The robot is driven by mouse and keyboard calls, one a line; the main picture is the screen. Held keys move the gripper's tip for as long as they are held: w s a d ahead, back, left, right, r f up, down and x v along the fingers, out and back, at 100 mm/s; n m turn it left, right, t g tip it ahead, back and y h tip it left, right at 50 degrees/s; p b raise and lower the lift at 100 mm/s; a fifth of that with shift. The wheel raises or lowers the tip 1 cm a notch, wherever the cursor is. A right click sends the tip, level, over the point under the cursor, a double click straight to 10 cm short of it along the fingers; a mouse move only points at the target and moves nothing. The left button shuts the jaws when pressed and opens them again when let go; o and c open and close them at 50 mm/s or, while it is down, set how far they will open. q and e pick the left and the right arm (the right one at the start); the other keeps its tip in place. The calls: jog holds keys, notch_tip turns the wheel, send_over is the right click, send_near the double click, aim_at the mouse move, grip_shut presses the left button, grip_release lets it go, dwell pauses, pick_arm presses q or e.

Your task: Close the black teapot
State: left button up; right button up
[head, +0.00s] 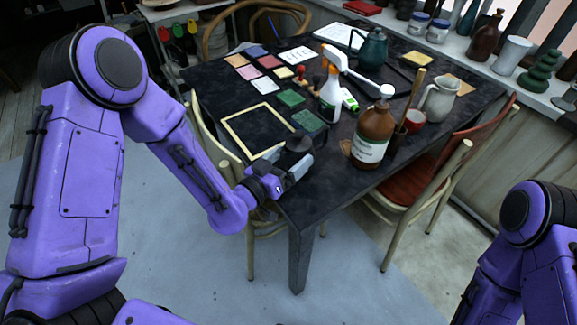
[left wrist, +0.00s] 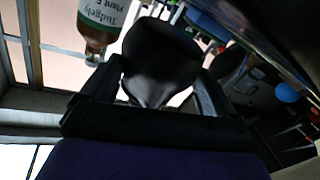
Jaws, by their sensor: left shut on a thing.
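My left gripper (head: 294,160) is at the near edge of the dark table. It is shut on a small black rounded thing (head: 299,142), which also shows between the fingers in the left wrist view (left wrist: 160,55). I cannot tell whether this is a lid or a small pot. A dark teal teapot (head: 372,50) with a handle stands at the far side of the table, well away from the gripper. Whether its top is open is too small to tell. No other black teapot is clear to me. My right gripper is out of view.
The table (head: 325,190) holds a brown bottle (head: 374,132), a spray bottle (head: 330,100), a grey jug (head: 438,98) and a red cup (head: 414,120). A framed black board (head: 258,130) lies left of the gripper. A red-seated chair (head: 410,185) stands at the right.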

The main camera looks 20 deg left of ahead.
pick_arm(q)
notch_tip(320, 180, down, 3)
jog(key=shift+r, duration=0.1)
jog(key=shift+f+b, duration=0.25)
jog(key=shift+b, duration=0.1)
jog(key=o, duration=1.2)
jog(key=shift+o, duration=0.2)
jog(key=shift+r+p, duration=0.4)
jog(key=b+v, duration=0.3)
jog(key=v, duration=0.4)
jog(key=p, duration=0.4)
send_near(287, 169)
jog(key=shift+s+a, duration=0.25)
jog(key=shift+s, duration=0.3)
